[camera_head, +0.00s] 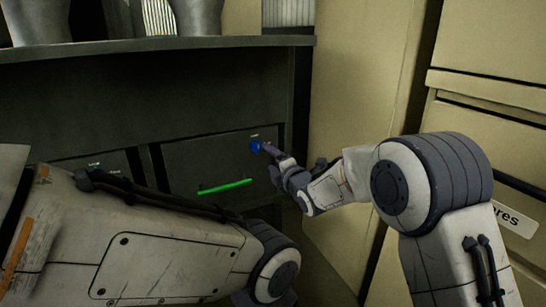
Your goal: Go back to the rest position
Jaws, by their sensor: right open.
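My right arm reaches in from the right, and its gripper (272,152) is at the dark cabinet front (205,160), close to a round blue button (255,146). I cannot tell whether the fingertips touch the button. The right gripper is open and I see nothing held in it. My left arm lies across the lower left of the view, and its gripper is out of the frame at the bottom.
A glowing green bar (225,187) is on the cabinet front below the blue button. A dark shelf top (150,44) above carries grey metal vessels (195,15). Beige cabinets (365,90) stand close on the right. A label (515,219) is at far right.

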